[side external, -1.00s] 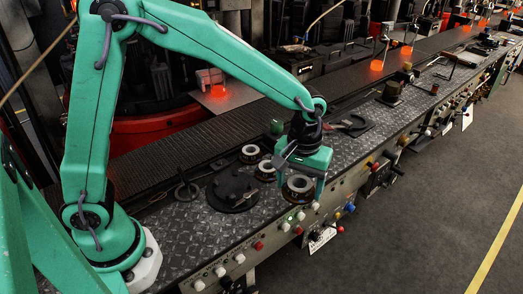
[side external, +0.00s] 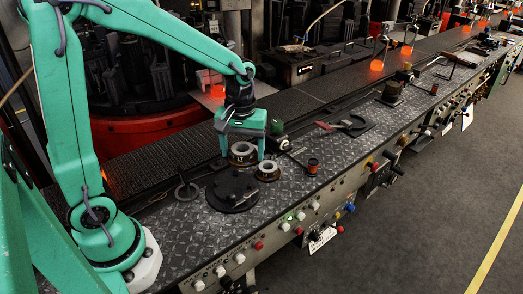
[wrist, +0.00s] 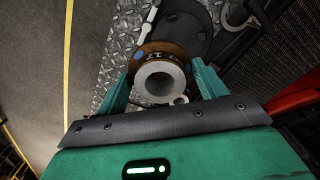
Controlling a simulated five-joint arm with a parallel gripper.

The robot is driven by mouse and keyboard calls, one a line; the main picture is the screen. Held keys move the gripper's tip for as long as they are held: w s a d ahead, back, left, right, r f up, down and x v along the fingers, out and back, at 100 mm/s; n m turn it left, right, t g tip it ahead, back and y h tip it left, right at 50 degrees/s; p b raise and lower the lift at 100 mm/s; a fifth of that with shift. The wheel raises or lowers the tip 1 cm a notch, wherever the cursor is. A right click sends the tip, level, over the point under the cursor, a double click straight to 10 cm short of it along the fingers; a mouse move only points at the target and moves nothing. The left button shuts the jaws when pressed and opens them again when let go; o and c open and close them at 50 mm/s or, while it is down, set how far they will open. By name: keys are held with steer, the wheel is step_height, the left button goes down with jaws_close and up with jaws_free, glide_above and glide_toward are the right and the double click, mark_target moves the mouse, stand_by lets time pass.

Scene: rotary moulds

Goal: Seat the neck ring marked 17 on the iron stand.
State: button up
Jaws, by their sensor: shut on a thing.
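The neck ring marked 17 (wrist: 172,51) is between my fingers in the wrist view, dark brown with a pale inner collar and a blue dot. My gripper (side external: 241,153) is shut on it, and the ring also shows in the side view (side external: 242,160). It is roughly level; the gap beneath it is hard to judge. The iron stand, a black round base with raised parts (side external: 232,192), sits on the plate nearer the camera than my gripper, and part of it shows in the wrist view (wrist: 187,35).
Another neck ring (side external: 268,171) stands just right of my gripper. A loop-shaped iron piece (side external: 187,191) is left of the stand. A red-brown spool (side external: 312,167) and a dark mat with tools (side external: 345,124) lie to the right. Knobs line the front edge.

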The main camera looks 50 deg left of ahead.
mark_target(230, 152)
steer(key=shift+s+a+r+n, duration=0.1)
steer(key=shift+s+a+n, duration=0.1)
steer(key=shift+s+a, duration=0.45)
steer(key=shift+s+a+r+n, duration=0.1)
steer(key=shift+s+a+n, duration=0.15)
steer(key=shift+a, duration=0.6)
steer(key=shift+f, duration=0.2)
steer(key=shift+f, duration=4.3)
steer(key=shift+f, duration=0.65)
steer(key=o, duration=1.1)
steer(key=shift+s, duration=0.1)
steer(key=shift+o, duration=0.8)
steer(key=shift+r, duration=4.05)
steer(key=shift+r, duration=0.2)
